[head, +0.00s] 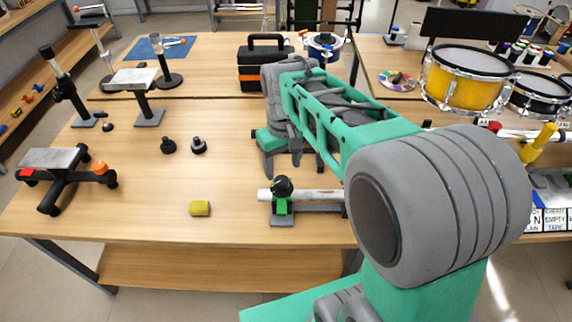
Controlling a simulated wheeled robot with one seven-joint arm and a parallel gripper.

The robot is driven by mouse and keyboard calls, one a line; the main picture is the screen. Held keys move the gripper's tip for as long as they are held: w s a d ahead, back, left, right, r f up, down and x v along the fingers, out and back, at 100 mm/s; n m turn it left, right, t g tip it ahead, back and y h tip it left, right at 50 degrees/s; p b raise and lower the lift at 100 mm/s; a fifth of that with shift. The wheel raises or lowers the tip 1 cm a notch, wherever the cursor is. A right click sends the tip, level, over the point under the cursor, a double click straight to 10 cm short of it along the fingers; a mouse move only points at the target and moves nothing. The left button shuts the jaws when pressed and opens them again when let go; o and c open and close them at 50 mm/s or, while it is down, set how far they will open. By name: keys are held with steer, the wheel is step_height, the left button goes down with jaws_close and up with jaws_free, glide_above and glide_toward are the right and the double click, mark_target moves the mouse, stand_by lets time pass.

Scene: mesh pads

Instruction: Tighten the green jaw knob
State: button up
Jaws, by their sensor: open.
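A small green clamp (281,206) stands on a grey base (283,221) near the front edge of the table. A dark round knob (283,186) with a little green on it sits on top. A white tube (320,195) runs sideways through the clamp. My gripper (282,166) is open and empty, its fingers pointing down, and shows just above and behind the knob in the picture. I cannot tell its exact distance from the knob. My arm hides the right end of the tube.
A yellow block (200,208) lies left of the clamp. Two black knobs (168,146) (198,146) stand farther back. A black and orange toolbox (264,65) is at the back, and a yellow drum (454,80) stands at right. The table's left-middle is mostly clear.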

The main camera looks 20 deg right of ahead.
mark_target(282, 180)
steer(key=shift+w+d+r+g, duration=0.15)
steer(key=shift+w+g, duration=0.15)
steer(key=shift+w, duration=0.5)
steer(key=shift+w+f+n, duration=0.25)
steer(key=shift+n, duration=0.05)
step_height(282, 180, down, 8)
steer(key=shift+r+p, duration=0.2)
steer(key=shift+p, duration=0.55)
jaws_close()
